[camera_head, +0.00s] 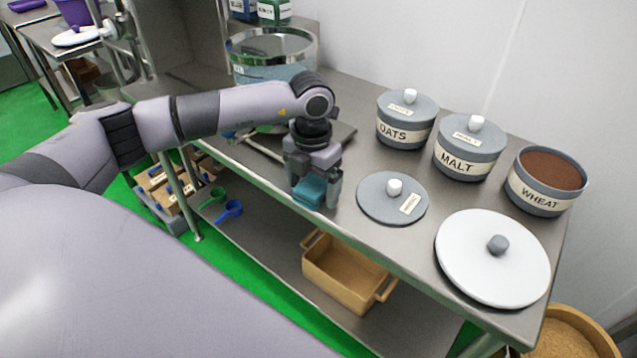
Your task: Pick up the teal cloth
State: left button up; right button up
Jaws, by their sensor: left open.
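The teal cloth (309,191) shows as a small folded piece at the front edge of the steel table, directly at my left gripper. My left gripper (316,196) points down over it with its fingers apart, one on each side of the cloth. Part of the cloth is hidden by the gripper. I cannot tell whether the fingers touch it. My right gripper is not in view.
Lidded oats (404,135) and malt (468,165) canisters and an open wheat canister (540,200) line the back of the steel table (345,230). A grey lid (375,208) and a white lid (465,270) lie to the right. A wooden crate (335,270) sits below.

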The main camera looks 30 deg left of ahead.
aim_at(313, 186)
pick_arm(q)
jog(key=c, duration=1)
jog(key=shift+c, duration=0.2)
notch_tip(313, 186, up, 20)
jog(key=shift+o, duration=0.5)
